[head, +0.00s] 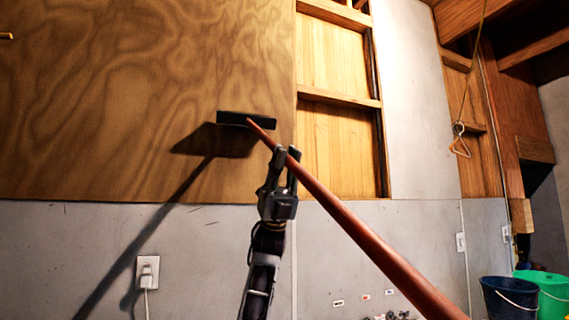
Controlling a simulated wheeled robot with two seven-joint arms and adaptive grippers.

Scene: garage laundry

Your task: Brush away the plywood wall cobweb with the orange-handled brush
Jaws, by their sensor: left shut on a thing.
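The orange-handled brush (340,213) runs diagonally from the lower right up to its dark, flat head (246,118). The head is in front of the plywood wall (130,90), near its lower right part; I cannot tell whether it touches the wood. My left gripper (284,163) is shut on the handle a little below the head. A dark shadow of the brush and arm falls on the wall to the left. I cannot make out a cobweb on the plywood. My right gripper is out of view.
Open wooden framing (338,140) is right of the plywood. A socket with a plugged cord (147,270) is on the grey lower wall. A hanger (459,141) hangs at the right. A blue bucket (508,298) and a green one (548,284) are at the lower right.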

